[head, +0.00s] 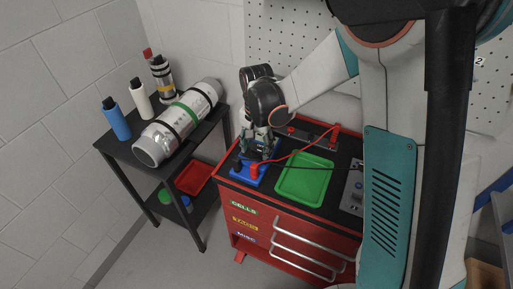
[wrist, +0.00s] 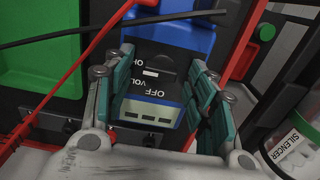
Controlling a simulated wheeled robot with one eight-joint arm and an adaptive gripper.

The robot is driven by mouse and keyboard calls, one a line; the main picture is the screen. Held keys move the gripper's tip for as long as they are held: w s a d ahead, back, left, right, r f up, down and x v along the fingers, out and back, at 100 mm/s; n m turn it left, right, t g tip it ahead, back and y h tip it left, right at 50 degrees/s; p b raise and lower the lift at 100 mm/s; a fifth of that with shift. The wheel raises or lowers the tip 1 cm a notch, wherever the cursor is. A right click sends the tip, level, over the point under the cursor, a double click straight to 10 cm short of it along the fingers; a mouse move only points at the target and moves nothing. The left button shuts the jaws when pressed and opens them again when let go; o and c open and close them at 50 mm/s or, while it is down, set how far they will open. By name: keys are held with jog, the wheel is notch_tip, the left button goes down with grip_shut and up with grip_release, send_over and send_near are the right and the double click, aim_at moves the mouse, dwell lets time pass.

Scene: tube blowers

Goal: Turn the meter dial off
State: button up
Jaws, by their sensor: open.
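The meter is blue with a black face and a grey display; it lies on the red cabinet's top in the head view (head: 247,172) and fills the middle of the wrist view (wrist: 150,108). Its dark dial (wrist: 160,72) is on the face, with "OFF" and "VOLT" lettering beside it. My gripper (head: 257,152) points down over the meter. In the wrist view its teal-padded fingers (wrist: 162,60) are apart, one on each side of the meter face and dial. I cannot tell whether they touch the meter. In the head view my gripper hides most of the face.
A green tray (head: 306,179) sits right of the meter on the red cabinet (head: 262,221). Red and black leads run from the meter past the tray. A black shelf (head: 118,150) with bottles and a large cylinder (head: 178,121) stands at left.

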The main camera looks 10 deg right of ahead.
jog(key=shift+f, duration=0.1)
jog(key=c, duration=1)
jog(key=shift+c, duration=0.2)
jog(key=shift+n, duration=0.4)
jog(key=n, duration=0.3)
jog(key=shift+n, duration=0.3)
jog(key=n, duration=0.4)
jog(key=shift+n, duration=0.3)
jog(key=n, duration=0.4)
jog(key=shift+w+b, duration=0.1)
jog(key=shift+b, duration=0.25)
jog(key=shift+n, duration=2.5)
